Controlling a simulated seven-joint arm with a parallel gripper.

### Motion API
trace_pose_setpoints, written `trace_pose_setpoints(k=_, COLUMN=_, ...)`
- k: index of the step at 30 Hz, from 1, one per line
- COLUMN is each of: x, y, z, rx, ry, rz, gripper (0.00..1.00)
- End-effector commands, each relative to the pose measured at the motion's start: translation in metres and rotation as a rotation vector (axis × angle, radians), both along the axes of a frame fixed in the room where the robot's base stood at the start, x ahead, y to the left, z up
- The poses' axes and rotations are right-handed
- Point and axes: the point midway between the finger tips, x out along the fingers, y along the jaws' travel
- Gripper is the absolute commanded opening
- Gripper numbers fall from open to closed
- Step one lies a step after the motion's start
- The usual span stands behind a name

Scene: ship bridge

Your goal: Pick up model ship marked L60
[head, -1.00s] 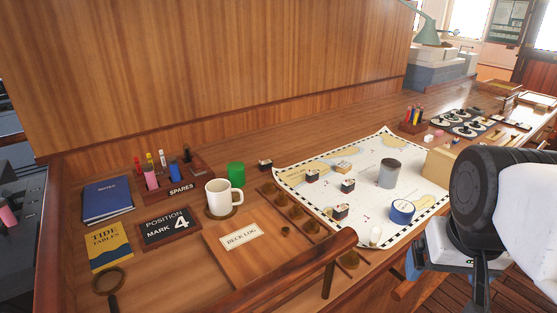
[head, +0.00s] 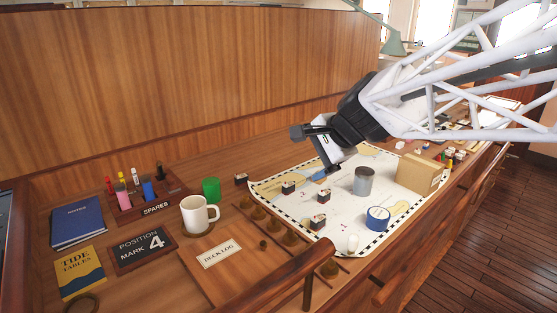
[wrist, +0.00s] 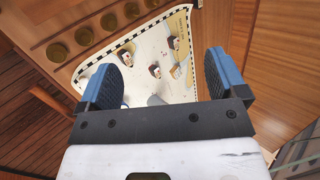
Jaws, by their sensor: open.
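Several small dark-and-white model ships stand on or by the chart (head: 300,222): one at its far left corner (head: 241,179), one on its left part (head: 288,187), one right of that (head: 323,195), and one near its front edge (head: 319,221). No marking is readable, so I cannot tell which is L60. My gripper (head: 316,150) is open and empty above the far part of the chart. In the wrist view several ships, one of them (wrist: 155,71), show beyond and between the open blue fingers.
A wooden rail (head: 290,273) runs along the front.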

Motion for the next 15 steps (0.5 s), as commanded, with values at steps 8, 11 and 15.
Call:
trace_pose_setpoints(k=8, x=0.102, y=0.063, z=0.004, rx=0.331, ry=0.132, rz=-0.275, gripper=0.91)
trace_pose_setpoints(k=11, x=0.138, y=0.085, z=0.001, rx=0.447, ry=0.192, rz=-0.377, gripper=0.91)
trace_pose_setpoints(k=15, x=0.185, y=0.114, z=-0.007, rx=0.608, ry=0.286, rz=-0.521, gripper=0.91)
